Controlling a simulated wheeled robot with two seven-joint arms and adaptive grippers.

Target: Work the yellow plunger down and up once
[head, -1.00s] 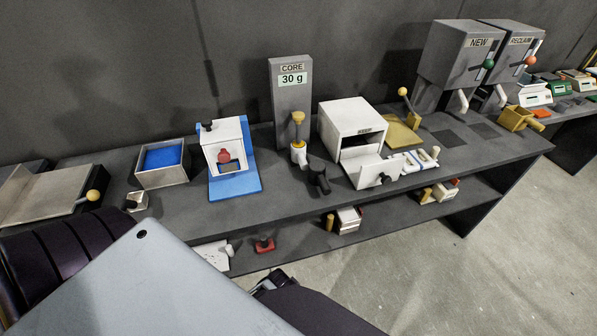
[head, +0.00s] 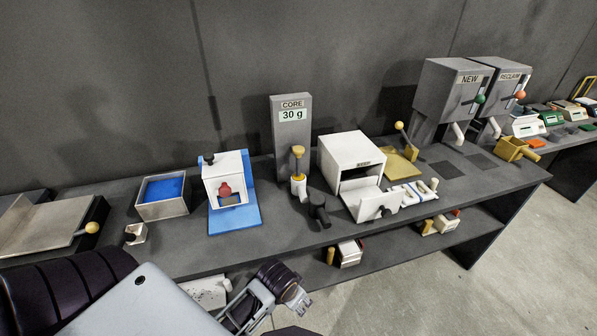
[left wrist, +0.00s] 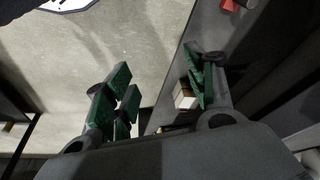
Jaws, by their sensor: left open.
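The yellow plunger (head: 298,152) stands upright in front of the grey post labelled CORE 30 g (head: 292,125). Its yellow knob tops a yellow shaft above a white and yellow base on the bench. My left gripper (head: 300,299) is low in the head view, in front of the bench edge, well below and apart from the plunger. In the left wrist view its green-padded fingers (left wrist: 160,98) are spread with nothing between them. The plunger does not show in the left wrist view. My right gripper is not in view.
A blue-based white press (head: 235,217) stands left. The bench edge and lower shelf lie near my left gripper.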

